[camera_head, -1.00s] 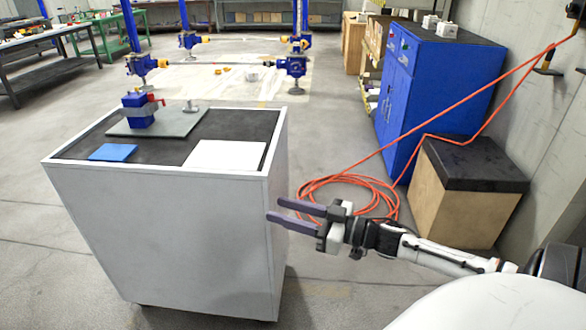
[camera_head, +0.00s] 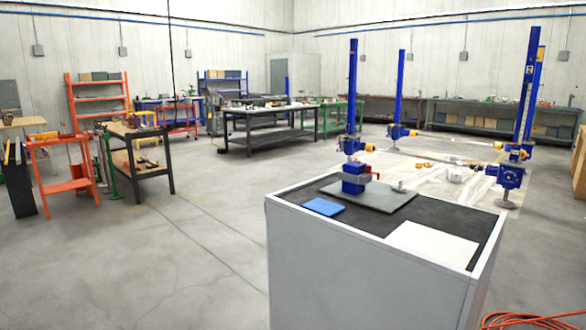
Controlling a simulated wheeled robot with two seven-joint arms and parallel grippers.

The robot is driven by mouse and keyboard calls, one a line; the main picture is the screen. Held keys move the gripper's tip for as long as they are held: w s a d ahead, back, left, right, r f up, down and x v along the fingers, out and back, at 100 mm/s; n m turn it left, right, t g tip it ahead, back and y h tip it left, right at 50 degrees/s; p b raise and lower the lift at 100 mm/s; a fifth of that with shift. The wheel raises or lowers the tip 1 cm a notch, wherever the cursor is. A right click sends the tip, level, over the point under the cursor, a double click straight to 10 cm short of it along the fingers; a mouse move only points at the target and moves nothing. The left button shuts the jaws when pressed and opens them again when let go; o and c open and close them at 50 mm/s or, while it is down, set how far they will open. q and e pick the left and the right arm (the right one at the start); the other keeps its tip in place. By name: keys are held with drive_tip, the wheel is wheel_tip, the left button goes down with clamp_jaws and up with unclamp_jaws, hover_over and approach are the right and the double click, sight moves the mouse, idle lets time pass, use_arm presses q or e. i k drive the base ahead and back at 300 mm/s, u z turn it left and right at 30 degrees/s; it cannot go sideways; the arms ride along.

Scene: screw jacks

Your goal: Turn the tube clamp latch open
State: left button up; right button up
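The tube clamp looks to be the blue block (camera_head: 354,180) with a grey band and a small red handle (camera_head: 374,171), which I take for the latch. It stands upright on a dark grey plate (camera_head: 390,201) on the black top of a grey cabinet (camera_head: 375,285). The red handle sticks out to the right side of the block; at this distance I cannot tell its exact angle. Neither of my grippers shows in the head view now.
A blue pad (camera_head: 323,207) and a white sheet (camera_head: 433,243) lie on the cabinet top. Blue screw jack columns (camera_head: 524,100) stand behind it. An orange hose (camera_head: 522,321) lies on the floor at lower right. The floor left of the cabinet is open.

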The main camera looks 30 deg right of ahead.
sight(368, 167)
drive_tip(key=u, duration=1.2)
drive_tip(key=k, duration=1.05)
drive_tip(key=z, duration=1.75)
drive_tip(key=i, duration=0.4)
drive_tip(key=u, duration=0.05)
